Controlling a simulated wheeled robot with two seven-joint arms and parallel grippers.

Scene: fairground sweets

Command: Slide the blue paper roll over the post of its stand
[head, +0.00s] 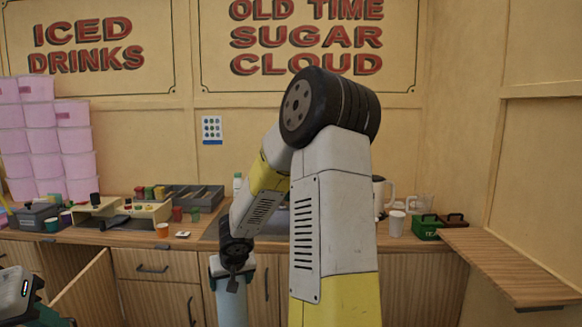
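The blue paper roll (231,309) is a pale blue upright cylinder at the lower middle, cut off by the bottom edge. My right arm rises through the middle of the view and bends down to the left. Its gripper (232,272) is at the roll's top, with a teal and pale part on either side, and looks shut on it. The dark wrist hides part of the contact. My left gripper (30,301) is only partly in view at the lower left edge, and its fingers cannot be made out. I cannot make out the stand or its post.
A wooden counter (130,238) runs along the back wall, holding a grey divided tray (200,197), cups and a green box (427,228). Pink tubs (45,140) are stacked at left. A wooden shelf (510,265) juts out at right. My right arm hides the counter's middle.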

